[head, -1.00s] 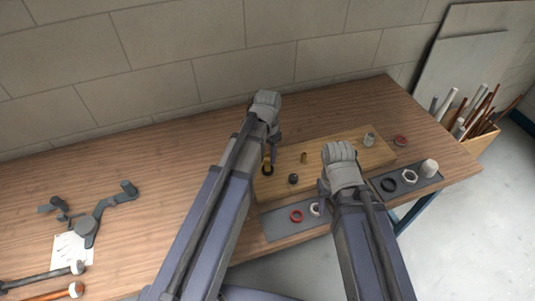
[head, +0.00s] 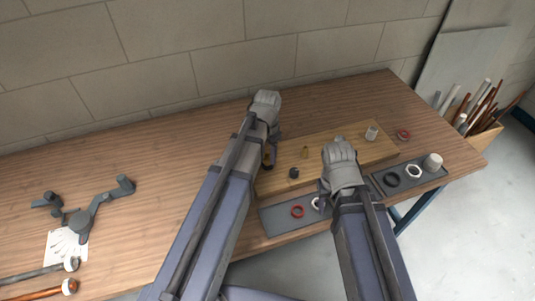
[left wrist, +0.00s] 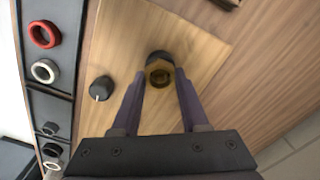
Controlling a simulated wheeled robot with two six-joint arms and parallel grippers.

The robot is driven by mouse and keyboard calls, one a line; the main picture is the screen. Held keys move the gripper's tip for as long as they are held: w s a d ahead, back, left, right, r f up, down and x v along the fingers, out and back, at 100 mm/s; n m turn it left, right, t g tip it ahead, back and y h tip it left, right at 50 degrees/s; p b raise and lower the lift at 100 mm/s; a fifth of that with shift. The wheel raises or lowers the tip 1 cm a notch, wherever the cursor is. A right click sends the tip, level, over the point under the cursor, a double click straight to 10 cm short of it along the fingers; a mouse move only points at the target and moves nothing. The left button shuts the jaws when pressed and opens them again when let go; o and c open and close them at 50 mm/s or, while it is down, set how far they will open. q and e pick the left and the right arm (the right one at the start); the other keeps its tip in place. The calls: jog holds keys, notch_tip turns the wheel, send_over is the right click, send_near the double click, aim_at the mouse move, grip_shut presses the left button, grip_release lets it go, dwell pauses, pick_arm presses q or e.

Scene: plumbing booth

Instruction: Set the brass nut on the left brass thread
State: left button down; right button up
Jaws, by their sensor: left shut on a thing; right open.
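The brass nut (left wrist: 161,73) is between the fingertips of my left gripper (left wrist: 160,84) in the left wrist view, and the gripper is shut on it. The nut is lined up over a dark round base (left wrist: 158,56) on the wooden board. The left brass thread is hidden under the nut, so I cannot tell how far the nut sits on it. In the head view, my left gripper (head: 268,158) is at the board's left end. Another brass thread (head: 304,153) stands to its right. My right gripper (head: 323,192) is open, near the board's front edge.
The wooden board (head: 350,152) also bears a black knob (head: 294,173) and a grey-white fitting (head: 371,133). Dark trays hold a red ring (head: 297,211), a black ring (head: 391,180) and a white cup (head: 432,162). The bench is clear at the left back.

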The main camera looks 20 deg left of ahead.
dwell(0.3)
pick_arm(q)
jog(key=m, duration=0.5)
jog(key=shift+f+m, duration=0.15)
jog(key=shift+m, duration=0.15)
pick_arm(e)
jog(key=shift+f, duration=0.1)
pick_arm(q)
grip_release()
dwell(0.3)
dwell(0.5)
notch_tip(320, 180, up, 5)
jog(key=p, duration=0.5)
pick_arm(e)
notch_tip(320, 180, up, 5)
